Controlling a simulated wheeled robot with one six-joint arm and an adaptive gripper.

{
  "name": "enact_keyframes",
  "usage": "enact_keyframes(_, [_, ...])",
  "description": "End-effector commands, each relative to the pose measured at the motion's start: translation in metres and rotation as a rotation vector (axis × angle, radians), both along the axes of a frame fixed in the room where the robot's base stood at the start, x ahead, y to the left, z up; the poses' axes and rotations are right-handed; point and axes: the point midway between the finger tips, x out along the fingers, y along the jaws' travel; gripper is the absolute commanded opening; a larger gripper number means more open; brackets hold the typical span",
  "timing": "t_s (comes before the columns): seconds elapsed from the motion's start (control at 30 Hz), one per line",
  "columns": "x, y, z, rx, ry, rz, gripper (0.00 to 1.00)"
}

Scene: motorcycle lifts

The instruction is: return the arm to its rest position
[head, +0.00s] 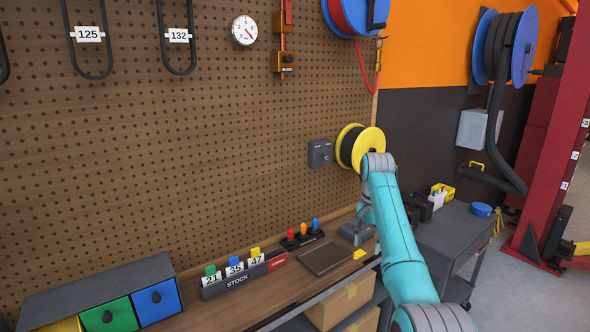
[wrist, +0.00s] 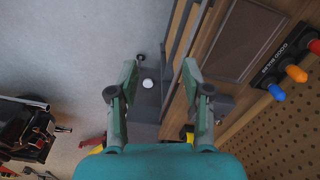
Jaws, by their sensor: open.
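My arm (head: 395,235) is teal with grey joints and reaches up and forward from the lower right of the head view, over the right end of the workbench. My gripper (wrist: 160,78) shows in the wrist view with its two green fingers wide apart and nothing between them. It hangs over the bench's front edge and a grey surface below.
The wooden workbench (head: 230,308) holds a stock rack (head: 243,274), a brown tray (head: 326,257) and colored-knob holder (head: 303,237). A pegboard (head: 190,150) with a yellow reel (head: 369,147) rises behind. A grey cart (head: 455,230) and red lift post (head: 550,150) stand right.

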Motion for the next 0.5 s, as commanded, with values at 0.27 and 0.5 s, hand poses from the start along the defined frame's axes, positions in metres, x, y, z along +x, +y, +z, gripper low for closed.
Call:
enact_keyframes(0.27, [0.000,-0.001,-0.043,-0.002,-0.036,0.017,0.49])
enact_keyframes(0.5, [-0.003,0.000,-0.103,-0.005,-0.090,0.046,0.49])
